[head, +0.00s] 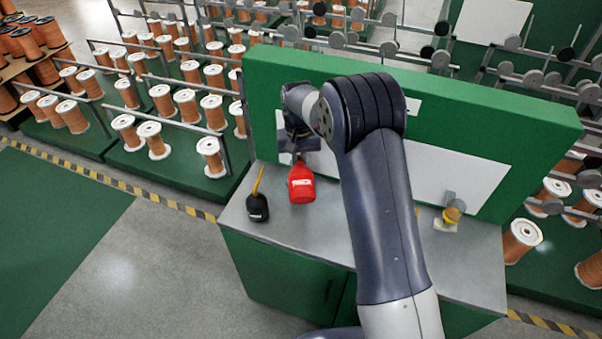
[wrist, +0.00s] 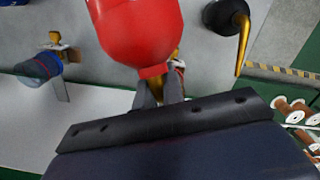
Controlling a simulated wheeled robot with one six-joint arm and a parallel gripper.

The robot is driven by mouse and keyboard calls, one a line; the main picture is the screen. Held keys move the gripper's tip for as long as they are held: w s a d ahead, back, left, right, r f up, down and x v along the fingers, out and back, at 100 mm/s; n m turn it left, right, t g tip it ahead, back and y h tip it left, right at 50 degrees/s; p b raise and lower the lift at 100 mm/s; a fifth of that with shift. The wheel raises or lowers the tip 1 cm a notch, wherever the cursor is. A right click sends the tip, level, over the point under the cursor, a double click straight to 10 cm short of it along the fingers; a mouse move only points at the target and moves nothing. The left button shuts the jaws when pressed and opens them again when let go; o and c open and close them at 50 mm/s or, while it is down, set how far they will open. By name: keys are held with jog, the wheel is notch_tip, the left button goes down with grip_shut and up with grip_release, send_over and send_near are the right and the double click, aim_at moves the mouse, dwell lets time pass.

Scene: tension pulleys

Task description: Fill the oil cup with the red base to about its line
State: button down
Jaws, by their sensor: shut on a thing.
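My gripper (head: 297,154) is shut on a red oil can (head: 301,185), which is held over the left part of the bench. In the wrist view the red can (wrist: 140,30) fills the top middle, with the finger ends (wrist: 160,92) at its neck. An oil cup with a yellow base (head: 454,209) is at the bench's right. The wrist view shows a cup with a blue base (wrist: 38,68) and a brass fitting at left. I cannot make out a cup with a red base; my arm hides the bench's middle.
A black oil can (head: 257,207) with a yellow spout stands on the grey bench top (head: 325,240), left of the red can. A green panel (head: 470,120) rises along the bench's back. Racks of copper spools (head: 186,108) stand behind and left.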

jog(key=shift+w+r+g, duration=0.2)
jog(key=shift+r+g, duration=0.05)
jog(key=shift+g, duration=0.15)
dwell(2.0)
jog(key=shift+s+f+t+b, duration=0.1)
jog(key=shift+f+t+b, duration=0.25)
jog(key=shift+b, duration=0.6)
jog(key=f+t+b, duration=0.1)
jog(key=b, duration=0.3)
jog(key=shift+s, duration=0.3)
jog(key=shift+s+t+b, duration=0.1)
jog(key=shift+t+b, duration=0.45)
jog(key=shift+b, duration=0.45)
jog(key=shift+r, duration=0.1)
